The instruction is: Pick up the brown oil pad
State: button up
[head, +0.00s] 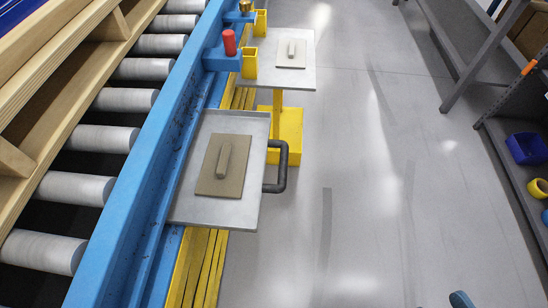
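A brown oil pad (211,184), flat and square with a raised bar-shaped grip on top, lies on a grey metal tray (200,210). The tray is fixed beside the blue conveyor rail and has a dark handle (280,180) on its right side. A second, paler pad (291,63) with a similar grip lies on another grey tray (303,79) farther back. My gripper is not in view. Nothing touches or covers the brown pad.
A roller conveyor with a blue rail (140,180) runs along the left, with a wooden pallet (60,80) on it. Yellow holders (249,63) and a red knob (229,42) stand near the back tray. Open floor (360,200) lies right; a shelf with a blue bin (527,148) stands far right.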

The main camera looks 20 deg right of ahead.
aim_at(223, 173)
jog(key=k+j+u, duration=0.1)
jog(key=u, duration=0.25)
jog(key=j+u, duration=0.15)
jog(key=u, duration=0.2)
jog(key=k+j+u, duration=0.1)
jog(key=u, duration=0.25)
